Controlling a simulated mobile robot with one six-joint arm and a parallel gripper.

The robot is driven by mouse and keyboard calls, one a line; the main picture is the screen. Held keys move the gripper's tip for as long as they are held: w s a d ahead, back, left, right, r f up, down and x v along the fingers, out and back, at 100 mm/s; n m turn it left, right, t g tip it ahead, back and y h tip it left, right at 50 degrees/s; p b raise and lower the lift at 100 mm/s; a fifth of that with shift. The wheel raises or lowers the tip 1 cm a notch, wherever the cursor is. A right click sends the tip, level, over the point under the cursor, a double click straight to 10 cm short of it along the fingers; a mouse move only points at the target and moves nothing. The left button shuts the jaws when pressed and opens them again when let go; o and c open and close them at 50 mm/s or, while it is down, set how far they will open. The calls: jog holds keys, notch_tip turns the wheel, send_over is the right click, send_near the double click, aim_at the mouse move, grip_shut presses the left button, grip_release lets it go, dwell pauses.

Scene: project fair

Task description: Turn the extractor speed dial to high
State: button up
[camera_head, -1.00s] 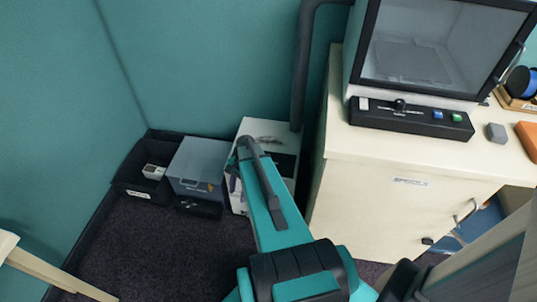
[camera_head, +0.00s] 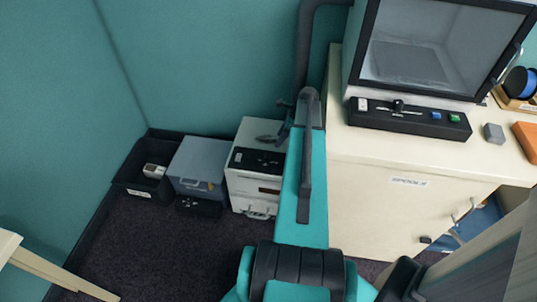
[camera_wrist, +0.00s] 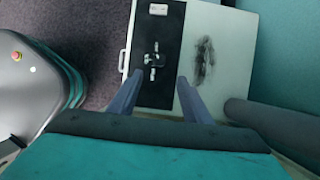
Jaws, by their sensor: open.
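The white extractor box (camera_head: 240,190) stands on the floor at the back, left of the cabinet. Its top carries a black control panel (camera_head: 257,160). In the wrist view the panel (camera_wrist: 152,95) shows a small dark dial (camera_wrist: 154,58) with pale marks near it; its exact setting is too small to read. My gripper (camera_wrist: 160,80) is open and empty above the panel, with the dial beyond and between its fingertips. In the head view my arm hides most of the gripper and the box's right side.
A grey hose (camera_head: 303,50) rises behind the box. A grey lidded bin (camera_head: 195,165) and a black tray (camera_head: 133,178) sit to the left. The cabinet (camera_head: 375,210) on the right carries a windowed enclosure with a slider strip (camera_head: 405,117). Carpet in front is clear.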

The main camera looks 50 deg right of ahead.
aim_at(267, 156)
jog(key=shift+w+f, duration=0.1)
jog(key=shift+f, duration=0.1)
jog(key=shift+p+x, duration=0.8)
jog(key=shift+x, duration=6)
jog(key=c, duration=1)
